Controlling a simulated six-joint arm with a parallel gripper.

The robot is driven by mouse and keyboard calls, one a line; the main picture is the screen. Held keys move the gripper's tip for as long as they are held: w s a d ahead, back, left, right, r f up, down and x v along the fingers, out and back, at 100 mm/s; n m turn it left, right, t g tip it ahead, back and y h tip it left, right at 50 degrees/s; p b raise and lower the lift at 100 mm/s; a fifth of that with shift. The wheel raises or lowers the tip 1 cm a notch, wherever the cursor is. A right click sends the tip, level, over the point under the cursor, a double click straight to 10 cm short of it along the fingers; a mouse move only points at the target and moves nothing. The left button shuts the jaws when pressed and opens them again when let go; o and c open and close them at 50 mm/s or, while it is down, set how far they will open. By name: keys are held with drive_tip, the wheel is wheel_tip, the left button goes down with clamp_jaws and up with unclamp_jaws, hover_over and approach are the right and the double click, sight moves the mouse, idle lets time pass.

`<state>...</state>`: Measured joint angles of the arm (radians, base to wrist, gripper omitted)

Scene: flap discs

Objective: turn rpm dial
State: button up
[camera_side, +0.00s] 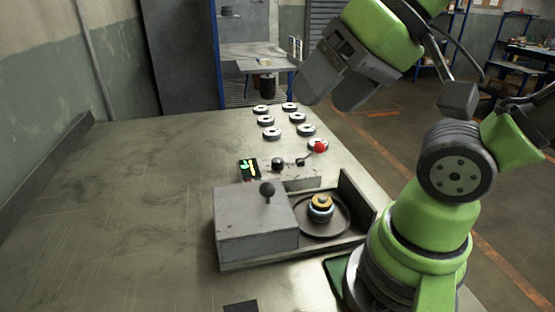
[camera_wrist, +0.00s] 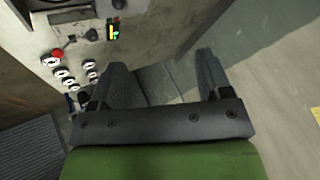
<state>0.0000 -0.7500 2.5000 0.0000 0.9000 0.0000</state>
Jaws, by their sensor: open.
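The likely rpm dial is a black round knob (camera_side: 278,164) on a small panel on the bench, just right of a lit display (camera_side: 249,169) with green and yellow marks. A lever with a red ball (camera_side: 320,146) stands to its right. In the wrist view the dark knob (camera_wrist: 92,35), the display (camera_wrist: 113,30) and the red ball (camera_wrist: 57,55) show at upper left. My gripper (camera_side: 328,96) is high above the bench's far right edge, apart from the dial. In the wrist view its two fingers (camera_wrist: 162,62) are spread with nothing between them.
Several flap discs (camera_side: 270,134) lie in two rows behind the panel. In front stand a grey box (camera_side: 255,226) with a black-knobbed lever (camera_side: 267,189) and a round spindle (camera_side: 321,205) in a tray. The bench's left side (camera_side: 120,200) is clear.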

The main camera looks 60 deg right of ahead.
drive_tip(key=shift+w, duration=0.15)
drive_tip(key=shift+c, duration=0.7)
drive_tip(key=n+g+h, duration=0.2)
drive_tip(key=n+g, duration=0.5)
drive_tip(key=n, duration=0.1)
hover_over(278, 160)
wheel_tip(278, 160, down, 16)
drive_tip(key=shift+d+f+n, duration=0.1)
drive_tip(key=shift+f+n, duration=0.2)
drive_tip(key=shift+f, duration=0.55)
wheel_tip(278, 160, down, 9)
drive_tip(key=shift+r, duration=0.1)
